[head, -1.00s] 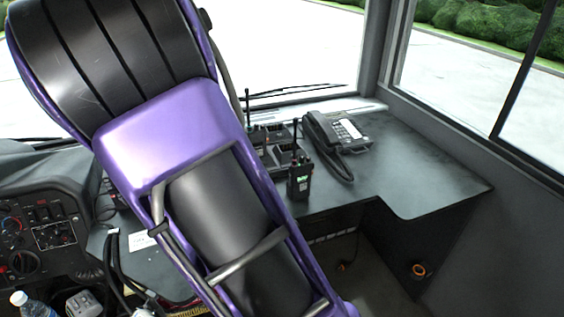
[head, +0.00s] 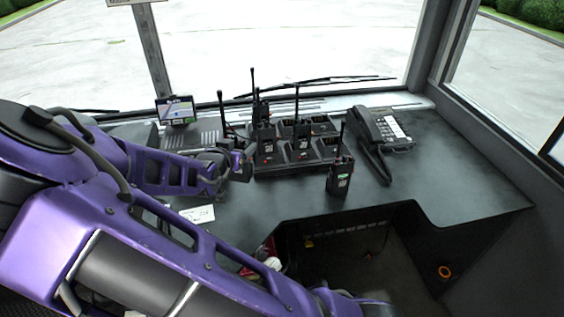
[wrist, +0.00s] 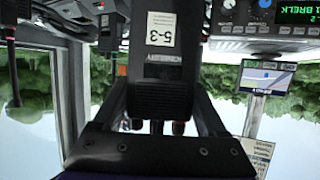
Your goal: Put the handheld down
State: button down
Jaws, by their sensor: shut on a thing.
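In the head view my gripper (head: 232,165) is over the left part of the desk, just left of the black charger. In the wrist view, which is upside down, my gripper (wrist: 163,100) is shut on a black handheld radio (wrist: 162,65) with a white "5-3" label. In the head view the held handheld is small and partly hidden; its antenna (head: 222,108) appears to rise beside the charger. I cannot tell whether its base touches the desk. The multi-slot charger (head: 300,166) holds several radios and has empty slots at the back and right.
Another radio (head: 340,178) stands on the desk in front of the charger's right end. A desk phone (head: 385,130) is on the right. A small screen (head: 176,110) stands at back left and a white card (head: 197,213) lies front left. The right desk (head: 455,185) is clear.

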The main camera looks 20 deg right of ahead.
aim_at(241, 174)
notch_tip(241, 174, down, 10)
jog(key=shift+r+b, duration=0.15)
jog(key=shift+b, duration=0.9)
jog(key=shift+f, duration=0.25)
grip_release()
jog(key=shift+r, duration=0.1)
jog(key=shift+r, duration=0.1)
jog(key=shift+s+a+r, duration=0.1)
jog(key=shift+s+a, duration=0.05)
jog(key=p+v, duration=0.2)
jog(key=v, duration=0.9)
jog(key=shift+s, duration=0.25)
jog(key=shift+a+r, duration=0.1)
